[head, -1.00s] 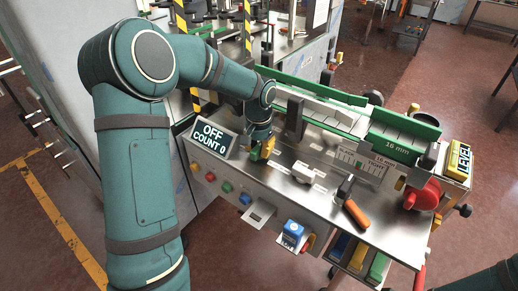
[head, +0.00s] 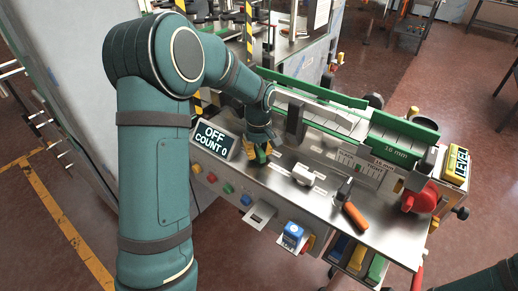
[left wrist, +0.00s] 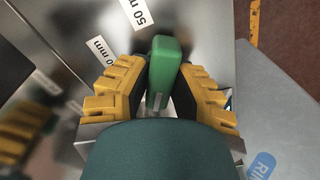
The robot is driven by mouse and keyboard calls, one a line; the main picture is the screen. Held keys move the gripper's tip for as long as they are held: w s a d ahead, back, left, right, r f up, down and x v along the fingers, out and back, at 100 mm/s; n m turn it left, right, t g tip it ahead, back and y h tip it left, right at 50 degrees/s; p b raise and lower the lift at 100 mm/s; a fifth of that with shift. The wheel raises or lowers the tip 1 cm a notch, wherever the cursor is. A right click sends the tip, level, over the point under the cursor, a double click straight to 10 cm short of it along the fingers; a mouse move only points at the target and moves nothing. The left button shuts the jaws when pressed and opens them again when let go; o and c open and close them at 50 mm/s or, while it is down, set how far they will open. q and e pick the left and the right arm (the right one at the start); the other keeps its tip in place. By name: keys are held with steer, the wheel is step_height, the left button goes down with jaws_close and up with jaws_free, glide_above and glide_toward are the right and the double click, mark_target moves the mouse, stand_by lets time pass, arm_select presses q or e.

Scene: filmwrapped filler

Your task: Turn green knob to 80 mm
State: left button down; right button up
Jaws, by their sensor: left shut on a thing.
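The green knob (left wrist: 165,65) shows in the left wrist view as an upright-looking green bar with rounded edges. My left gripper (left wrist: 160,88) has its yellow ridged fingers on both sides of it and is shut on it. In the head view my left gripper (head: 259,154) is at the left end of the steel table top, and the knob is mostly hidden there. A label reading 50 mm (left wrist: 140,13) lies beyond the knob, and a second mm label (left wrist: 97,50), partly cut from sight, is to its left. My right gripper is out of view.
A display reading OFF, COUNT 0 (head: 213,139) stands close left of the gripper. A white block (head: 303,174), an orange-handled tool (head: 355,215) and a red knob (head: 420,198) are on the table to the right. A green guide rail (head: 320,92) runs behind.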

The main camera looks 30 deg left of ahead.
mark_target(258, 149)
arm_select(q)
steer(key=n+p, duration=0.1)
steer(key=n, duration=0.1)
steer(key=shift+s+n, duration=0.15)
steer(key=shift+n, duration=0.25)
steer(key=shift+n+p, duration=0.75)
steer(key=shift+n, duration=0.85)
steer(key=shift+f, duration=0.1)
steer(key=c, duration=0.8)
jaws_free()
step_height(258, 149, up, 12)
steer(key=shift+r, duration=0.1)
